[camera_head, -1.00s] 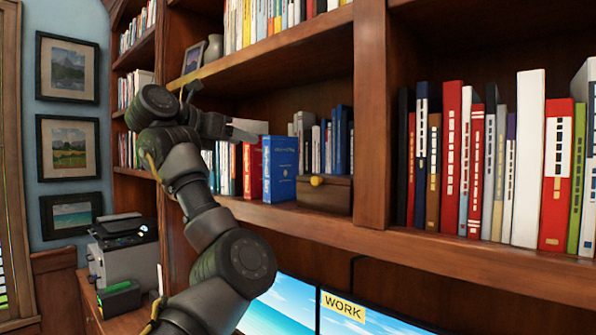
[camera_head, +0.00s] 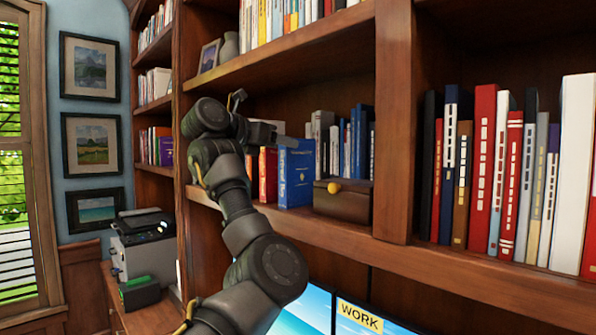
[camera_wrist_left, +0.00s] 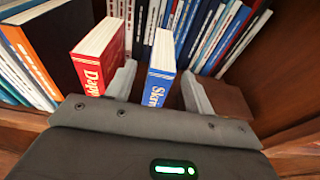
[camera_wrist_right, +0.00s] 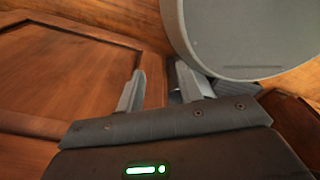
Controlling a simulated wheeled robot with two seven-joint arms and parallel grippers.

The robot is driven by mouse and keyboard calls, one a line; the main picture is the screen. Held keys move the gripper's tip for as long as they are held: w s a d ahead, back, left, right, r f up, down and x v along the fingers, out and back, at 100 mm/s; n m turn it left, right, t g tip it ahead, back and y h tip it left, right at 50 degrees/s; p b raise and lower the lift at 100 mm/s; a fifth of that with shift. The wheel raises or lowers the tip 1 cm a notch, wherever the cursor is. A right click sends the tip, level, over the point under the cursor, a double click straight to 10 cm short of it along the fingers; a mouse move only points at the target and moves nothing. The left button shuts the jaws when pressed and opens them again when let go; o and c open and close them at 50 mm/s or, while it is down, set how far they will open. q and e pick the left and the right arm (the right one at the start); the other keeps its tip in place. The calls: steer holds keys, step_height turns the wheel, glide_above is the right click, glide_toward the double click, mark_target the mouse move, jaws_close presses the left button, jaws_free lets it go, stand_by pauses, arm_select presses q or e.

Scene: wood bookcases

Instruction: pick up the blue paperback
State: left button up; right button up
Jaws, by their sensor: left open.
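The blue paperback (camera_head: 297,176) stands upright on the middle shelf, beside a red book (camera_head: 268,174). In the left wrist view the blue paperback (camera_wrist_left: 161,72) shows its page edges and blue spine between my left fingers. The red book (camera_wrist_left: 100,58) is just left of the left finger. My left gripper (camera_head: 284,132) is open, above and in front of the books in the head view; I cannot tell if a finger touches the paperback. My right gripper (camera_wrist_right: 160,69) is open and empty, away from the shelf, near a wood panel.
A brown wooden box with a yellow knob (camera_head: 343,201) stands right of the blue paperback. Thin books (camera_head: 345,145) stand behind it. A thick upright divider (camera_head: 393,125) separates the right compartment of books. Monitors (camera_head: 302,312) are below the shelf.

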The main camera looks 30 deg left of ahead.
arm_select(q)
steer(key=p, duration=0.4)
glide_above(298, 172)
steer(key=a, duration=0.2)
steer(key=shift+w+d+f, duration=0.2)
steer(key=shift+d+f, duration=0.05)
steer(key=shift+f, duration=0.2)
jaws_close()
steer(key=shift+r, duration=0.1)
